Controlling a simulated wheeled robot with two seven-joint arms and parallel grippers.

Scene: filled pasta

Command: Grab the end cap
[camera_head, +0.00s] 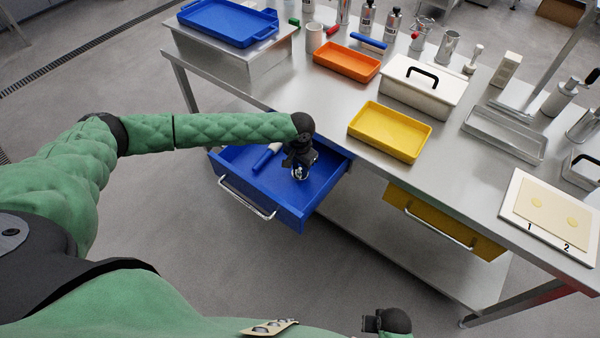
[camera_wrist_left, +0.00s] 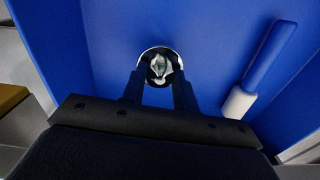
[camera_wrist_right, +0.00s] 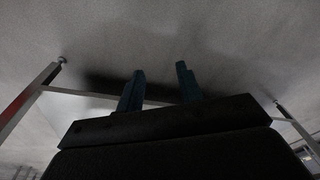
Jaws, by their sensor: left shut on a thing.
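The end cap (camera_head: 300,173) is a small round, shiny metal piece inside the open blue drawer (camera_head: 232,190). In the left wrist view the end cap (camera_wrist_left: 160,66) shows as a metal ring between my fingertips. My left gripper (camera_wrist_left: 160,85) reaches down into the drawer and is shut on the end cap; in the head view the left gripper (camera_head: 299,162) partly covers it. I cannot tell whether the cap touches the drawer floor. My right gripper (camera_wrist_right: 160,85) is open and empty, away from the table, with grey floor in its view.
A blue-handled tool with a white end (camera_wrist_left: 260,70) lies in the drawer beside the cap. The drawer walls surround my left gripper. An orange tray (camera_head: 346,62), a yellow tray (camera_head: 389,131) and a white lidded box (camera_head: 423,86) stand on the steel table. A yellow drawer (camera_head: 445,222) is at right.

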